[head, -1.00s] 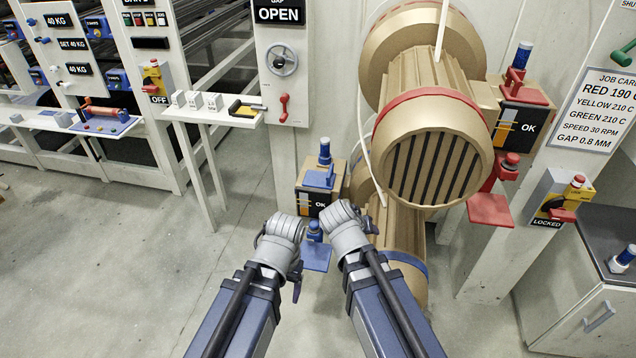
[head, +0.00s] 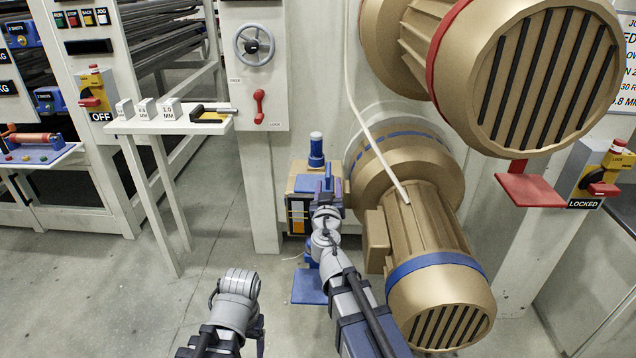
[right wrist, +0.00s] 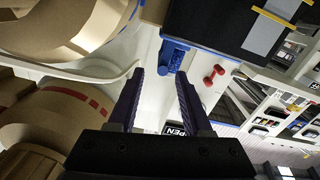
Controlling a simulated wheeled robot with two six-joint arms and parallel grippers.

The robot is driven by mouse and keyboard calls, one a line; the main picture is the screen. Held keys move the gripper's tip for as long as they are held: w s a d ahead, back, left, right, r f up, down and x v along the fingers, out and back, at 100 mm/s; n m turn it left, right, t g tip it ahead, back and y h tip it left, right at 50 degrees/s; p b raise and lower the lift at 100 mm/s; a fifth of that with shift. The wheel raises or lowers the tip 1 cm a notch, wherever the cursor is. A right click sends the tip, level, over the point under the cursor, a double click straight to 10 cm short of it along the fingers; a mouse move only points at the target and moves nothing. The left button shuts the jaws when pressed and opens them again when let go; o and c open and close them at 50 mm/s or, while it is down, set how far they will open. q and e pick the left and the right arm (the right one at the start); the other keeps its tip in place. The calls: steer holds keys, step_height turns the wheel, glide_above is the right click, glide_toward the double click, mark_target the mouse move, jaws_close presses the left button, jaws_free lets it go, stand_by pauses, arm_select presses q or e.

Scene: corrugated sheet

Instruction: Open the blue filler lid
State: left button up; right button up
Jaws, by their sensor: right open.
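The blue lid also shows in the right wrist view (right wrist: 174,56), just beyond my fingertips and nearer the right finger. My right gripper (head: 328,187) is open and close in front of the lid, partly hiding it. In the right wrist view the open fingers (right wrist: 160,76) have nothing between them. I cannot tell whether they touch the lid. My left gripper (head: 258,338) hangs low at the left of my right arm, its fingers mostly hidden.
A blue plate (head: 309,287) lies below the box. The floor at left is clear.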

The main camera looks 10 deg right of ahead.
mark_target(328, 176)
steer(key=shift+w+a, duration=0.15)
steer(key=shift+w, duration=0.05)
steer(key=x, duration=0.7)
steer(key=shift+w+f, duration=0.1)
steer(key=shift+w, duration=0.25)
jaws_close()
stand_by(1.2)
